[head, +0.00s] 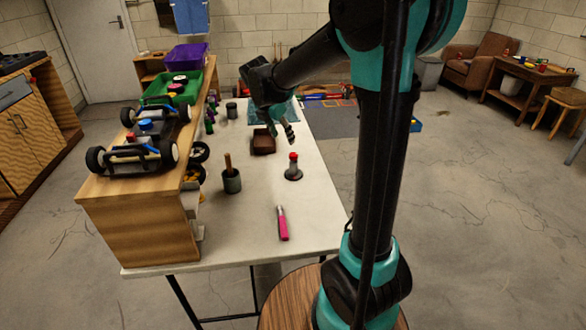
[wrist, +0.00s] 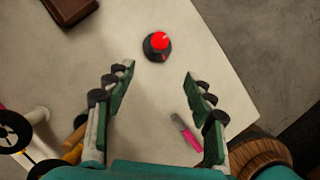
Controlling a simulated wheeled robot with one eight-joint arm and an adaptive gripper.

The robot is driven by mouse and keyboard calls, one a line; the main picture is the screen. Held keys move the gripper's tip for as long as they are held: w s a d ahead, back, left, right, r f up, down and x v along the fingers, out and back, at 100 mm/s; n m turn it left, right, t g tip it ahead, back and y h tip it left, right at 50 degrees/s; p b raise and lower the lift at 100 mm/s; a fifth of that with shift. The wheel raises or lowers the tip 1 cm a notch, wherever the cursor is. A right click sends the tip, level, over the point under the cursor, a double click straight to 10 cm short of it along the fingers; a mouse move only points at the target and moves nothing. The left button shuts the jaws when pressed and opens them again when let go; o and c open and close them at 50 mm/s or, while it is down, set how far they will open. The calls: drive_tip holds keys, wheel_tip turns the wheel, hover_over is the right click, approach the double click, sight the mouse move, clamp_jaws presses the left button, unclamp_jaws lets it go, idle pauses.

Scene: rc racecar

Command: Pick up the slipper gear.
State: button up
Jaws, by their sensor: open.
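I cannot tell for sure which thing is the slipper gear. A small dark round base with a red knob on top (head: 293,168) stands upright on the white table; from above in the wrist view (wrist: 158,43) it is a dark disc with a red top. My gripper (head: 282,132) is above the table, behind this piece in the head view. In the wrist view my gripper (wrist: 159,69) is open, with nothing between its fingers. The red-knobbed piece shows just beyond the fingertips, apart from them.
A pink-handled tool (head: 282,224) and a grey cup with a stick (head: 231,180) are on the table (head: 262,243). A brown box (head: 263,141) is near my gripper. A raised wooden shelf at left (head: 139,226) carries a racecar (head: 140,155) and a green bin (head: 185,89).

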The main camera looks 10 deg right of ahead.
sight(292, 159)
drive_tip(key=x, duration=1.7)
drive_tip(key=shift+w+d, duration=0.1)
drive_tip(key=shift+w, duration=0.15)
drive_tip(key=shift+c, duration=0.2)
clamp_jaws()
